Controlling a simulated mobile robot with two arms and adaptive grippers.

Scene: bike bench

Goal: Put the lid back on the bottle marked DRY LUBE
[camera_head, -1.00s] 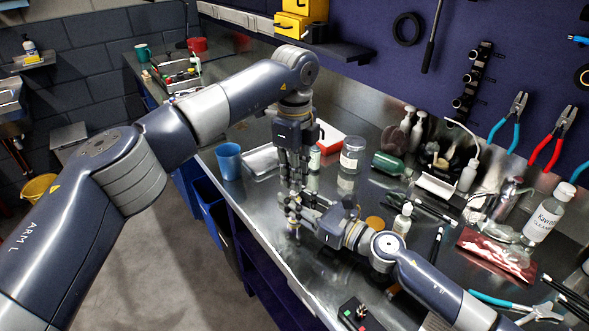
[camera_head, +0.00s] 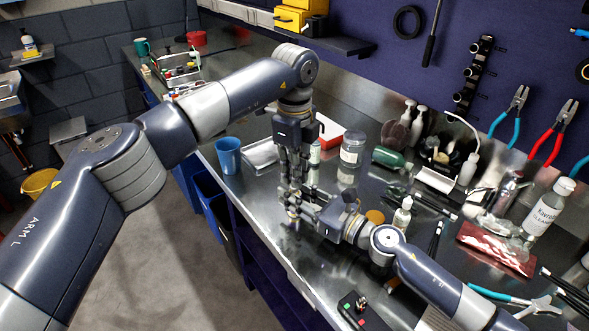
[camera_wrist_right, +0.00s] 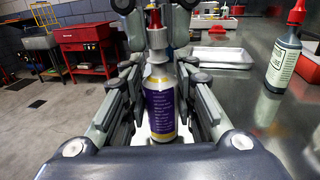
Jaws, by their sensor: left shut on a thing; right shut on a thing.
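In the right wrist view, my right gripper (camera_wrist_right: 160,112) is shut around an upright bottle with a purple label (camera_wrist_right: 161,92); its label wording is too small to read. A red tip or lid (camera_wrist_right: 155,18) sits above the bottle's pale collar (camera_wrist_right: 157,39), between the dark fingers of my left gripper (camera_wrist_right: 155,6). I cannot tell whether this red piece is seated or just touching. In the head view, my left gripper (camera_head: 292,186) points down right above my right gripper (camera_head: 297,208), which comes in from the right. The fingers hide most of the bottle there.
A dark bottle with a red cap (camera_wrist_right: 284,60) stands to the right in the wrist view. On the bench are a blue cup (camera_head: 228,155), a clear jar (camera_head: 351,150), a lying green bottle (camera_head: 392,159), a small white bottle (camera_head: 402,216) and a button box (camera_head: 357,309).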

